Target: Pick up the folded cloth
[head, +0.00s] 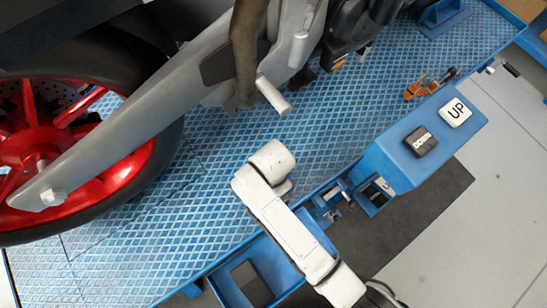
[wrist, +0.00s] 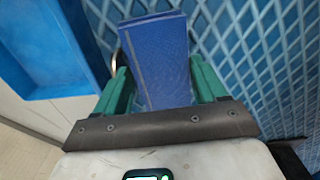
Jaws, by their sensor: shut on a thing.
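The folded cloth (wrist: 158,50) is a dark blue, flat-sided, layered block in the wrist view, with a seam line along its left side. My gripper (wrist: 162,78) is shut on it, with one green finger on each side. The cloth reaches out past the fingertips, and the blue patterned platform shows behind it. I cannot tell the gap between the cloth and the platform. In the head view my white arm is over the platform's near edge, and it hides the fingers and the cloth.
The blue tread-plate platform (head: 345,115) carries a motorcycle with a red wheel (head: 100,165) and a low silver footpeg (head: 273,96) close to my arm. UP (head: 455,112) and DOWN (head: 420,141) buttons sit on a blue box at the right. A blue bin (head: 230,290) hangs at the edge.

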